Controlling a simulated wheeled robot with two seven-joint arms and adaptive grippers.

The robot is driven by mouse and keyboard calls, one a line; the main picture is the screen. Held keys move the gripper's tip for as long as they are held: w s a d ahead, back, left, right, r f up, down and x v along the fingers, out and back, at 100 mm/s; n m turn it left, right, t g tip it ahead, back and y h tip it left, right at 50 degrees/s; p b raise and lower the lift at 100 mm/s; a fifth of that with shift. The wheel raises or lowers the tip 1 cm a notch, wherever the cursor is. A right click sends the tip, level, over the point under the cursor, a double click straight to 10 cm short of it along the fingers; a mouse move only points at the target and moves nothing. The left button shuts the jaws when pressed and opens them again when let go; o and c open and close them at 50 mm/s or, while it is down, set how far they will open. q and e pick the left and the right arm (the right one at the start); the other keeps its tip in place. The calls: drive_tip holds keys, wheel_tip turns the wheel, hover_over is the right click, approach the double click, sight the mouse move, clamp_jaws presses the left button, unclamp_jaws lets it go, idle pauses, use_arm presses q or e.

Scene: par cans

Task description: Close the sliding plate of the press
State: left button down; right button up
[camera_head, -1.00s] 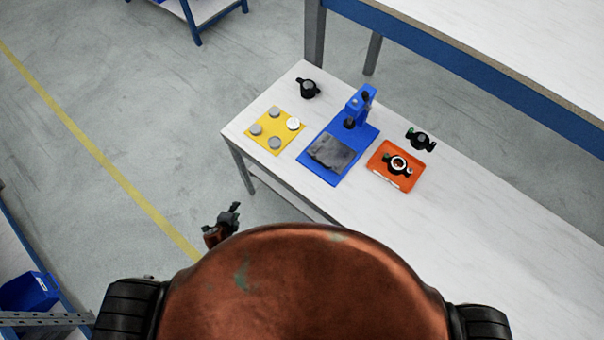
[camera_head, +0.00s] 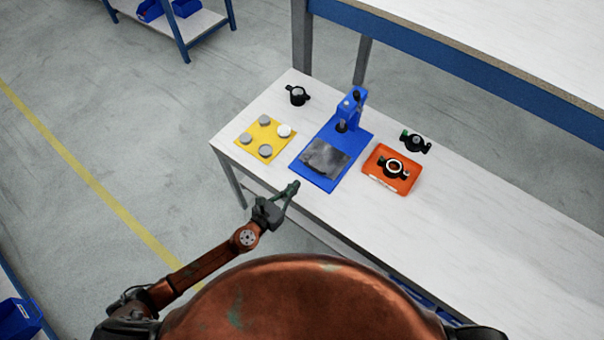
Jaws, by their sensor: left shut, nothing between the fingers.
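The blue press (camera_head: 351,108) stands on its blue base on the white table. Its grey sliding plate (camera_head: 325,157) lies on the front part of the base, pulled out from under the press head. My left gripper (camera_head: 293,187) is shut and empty. In the picture it is at the table's front edge, just below and left of the blue base's front corner, apart from the plate. My right gripper is not in view.
A yellow mat (camera_head: 262,152) with several round discs lies left of the press. Black parts stand behind the mat (camera_head: 298,95) and behind the tray (camera_head: 415,142). The table's right side is clear.

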use_arm(q)
drive_tip(key=x, duration=0.6)
drive_tip(key=shift+w+d+f+b, duration=0.1)
drive_tip(key=shift+w+f+b, duration=0.1)
drive_tip(key=shift+b, duration=0.1)
drive_tip(key=shift+x, duration=0.8)
drive_tip(key=shift+r, duration=0.1)
